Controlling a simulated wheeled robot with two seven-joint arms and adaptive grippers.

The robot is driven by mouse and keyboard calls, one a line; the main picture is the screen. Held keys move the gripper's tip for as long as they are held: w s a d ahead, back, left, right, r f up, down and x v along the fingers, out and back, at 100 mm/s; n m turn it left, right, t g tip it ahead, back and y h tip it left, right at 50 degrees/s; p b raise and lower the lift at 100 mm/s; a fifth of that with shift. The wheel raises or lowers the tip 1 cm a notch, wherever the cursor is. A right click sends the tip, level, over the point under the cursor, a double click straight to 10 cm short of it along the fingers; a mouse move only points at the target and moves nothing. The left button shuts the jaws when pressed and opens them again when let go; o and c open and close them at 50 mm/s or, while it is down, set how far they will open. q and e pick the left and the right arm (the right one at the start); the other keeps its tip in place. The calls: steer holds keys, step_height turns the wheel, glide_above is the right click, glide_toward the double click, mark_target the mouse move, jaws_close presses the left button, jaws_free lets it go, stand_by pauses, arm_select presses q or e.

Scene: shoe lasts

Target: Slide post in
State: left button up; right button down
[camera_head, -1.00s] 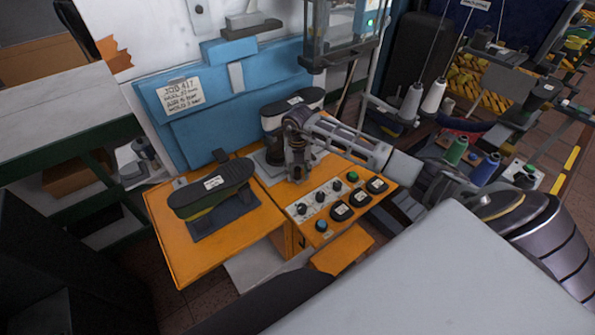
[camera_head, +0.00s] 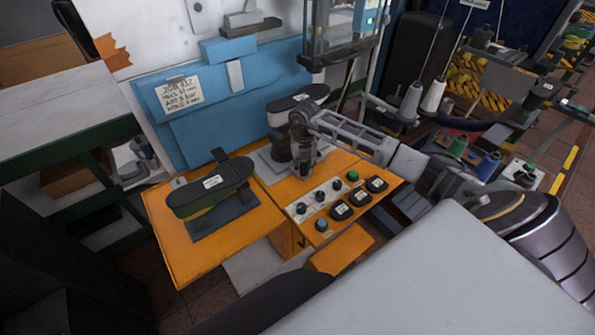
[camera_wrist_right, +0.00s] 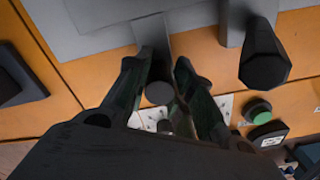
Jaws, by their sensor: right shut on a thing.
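My right gripper (camera_head: 304,168) is over the orange bench, at the back left of the button panel, and it also shows in the right wrist view (camera_wrist_right: 160,88). Its fingers are closed around a dark round post (camera_wrist_right: 160,94), seen nearly end-on. A narrow grey strip (camera_wrist_right: 157,42) runs from the grey plate (camera_wrist_right: 95,14) toward the post; I cannot tell whether they touch. In the head view the fingers hide most of the post. My left gripper is not in view.
Another shoe last (camera_head: 212,186) lies on a dark base at the left of the orange bench (camera_head: 180,253). A black knob (camera_wrist_right: 265,58) on a grey bracket stands right of the fingers. The button panel (camera_head: 326,208) with its green button (camera_wrist_right: 258,110) is close by. A blue panel (camera_head: 225,125) stands behind.

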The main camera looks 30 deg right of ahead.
steer(key=d+b, duration=0.1)
steer(key=d, duration=0.3)
steer(key=d+b, duration=0.1)
steer(key=d, duration=0.3)
steer(key=w+d+b, duration=0.1)
steer(key=d, duration=0.3)
steer(key=shift+d, duration=0.25)
steer(key=d, duration=0.3)
steer(key=shift+w+b, duration=0.15)
steer(key=shift+b, duration=0.25)
steer(key=shift+d+r, duration=0.1)
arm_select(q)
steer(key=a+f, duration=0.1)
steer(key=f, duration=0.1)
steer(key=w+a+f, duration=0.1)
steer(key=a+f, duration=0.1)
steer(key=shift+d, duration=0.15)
arm_select(e)
steer(key=shift+r, duration=0.1)
steer(key=shift+d, duration=0.1)
steer(key=c, duration=1.3)
jaws_free()
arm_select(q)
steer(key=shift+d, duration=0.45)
arm_select(e)
steer(key=shift+o, duration=0.5)
